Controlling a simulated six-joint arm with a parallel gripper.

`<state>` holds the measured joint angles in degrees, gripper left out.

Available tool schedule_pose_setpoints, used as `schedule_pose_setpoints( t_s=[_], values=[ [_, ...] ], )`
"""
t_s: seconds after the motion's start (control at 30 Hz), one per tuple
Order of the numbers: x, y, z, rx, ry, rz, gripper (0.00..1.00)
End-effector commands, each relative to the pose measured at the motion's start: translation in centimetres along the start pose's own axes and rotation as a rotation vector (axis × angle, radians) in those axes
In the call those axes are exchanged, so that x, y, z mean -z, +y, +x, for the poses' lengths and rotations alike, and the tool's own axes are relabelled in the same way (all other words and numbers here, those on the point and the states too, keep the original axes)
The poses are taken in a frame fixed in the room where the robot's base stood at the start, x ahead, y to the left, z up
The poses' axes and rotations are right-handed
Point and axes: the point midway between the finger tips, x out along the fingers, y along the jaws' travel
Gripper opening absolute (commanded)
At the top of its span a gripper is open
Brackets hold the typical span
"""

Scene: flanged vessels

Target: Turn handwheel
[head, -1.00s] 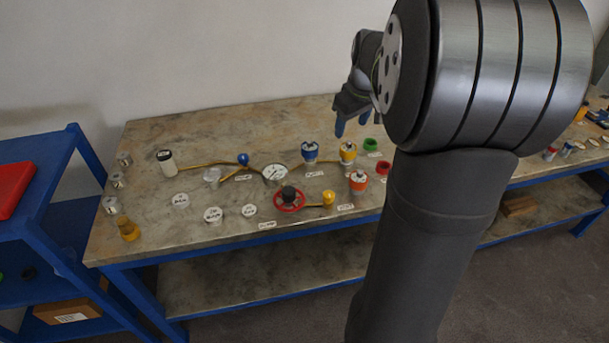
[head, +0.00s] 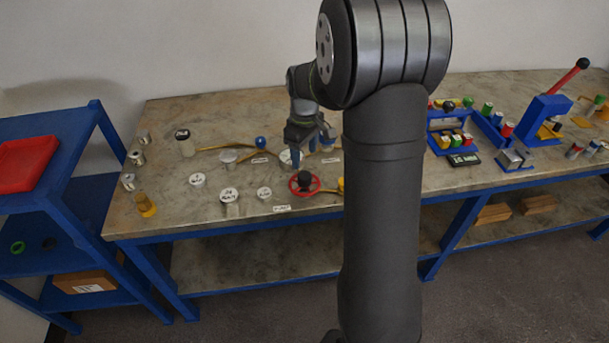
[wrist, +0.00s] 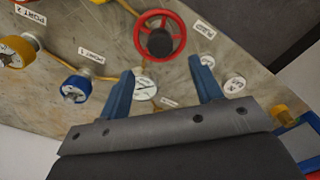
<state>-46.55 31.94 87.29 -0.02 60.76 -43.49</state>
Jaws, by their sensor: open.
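The handwheel is a red ring with a black hub (head: 304,183), lying on the table near its front edge in the head view. In the wrist view the handwheel (wrist: 160,36) shows near the top, ahead of the fingertips. My gripper (head: 312,152) is above the table, behind the handwheel and over the gauge. In the wrist view my gripper (wrist: 162,78) has its two blue fingers wide apart with nothing between them at the tips. The white gauge (wrist: 145,88) shows beyond and between the fingers. The gripper is apart from the handwheel.
A blue-topped fitting (wrist: 75,88) and a yellow one (wrist: 17,50) stand to the left in the wrist view. White labelled caps (head: 229,195) stand left of the handwheel. A blue rack with a red tray (head: 25,163) is at far left. My arm hides the table's middle.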

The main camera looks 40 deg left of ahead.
Motion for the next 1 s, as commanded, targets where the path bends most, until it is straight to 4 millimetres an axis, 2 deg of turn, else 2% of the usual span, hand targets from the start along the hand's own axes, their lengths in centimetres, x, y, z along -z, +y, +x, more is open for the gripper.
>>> schedule_pose_setpoints(
  t_s=[0.03, 0.2, 0.4, 0.6, 0.87, 1.0],
  values=[
    [-0.1, -0.1, 1.3, 0.004, -0.005, 0.0, 0.59],
    [-0.1, -0.1, 4.9, 0.003, -0.003, 0.001, 0.59],
    [0.0, 0.0, 7.9, 0.002, -0.001, 0.001, 0.59],
    [0.0, 0.0, 9.2, 0.001, 0.0, 0.001, 0.59],
    [0.0, 0.0, 9.3, 0.0, 0.001, 0.001, 0.59],
    [0.0, 0.0, 9.3, 0.0, 0.001, 0.001, 0.34]
  ],
)
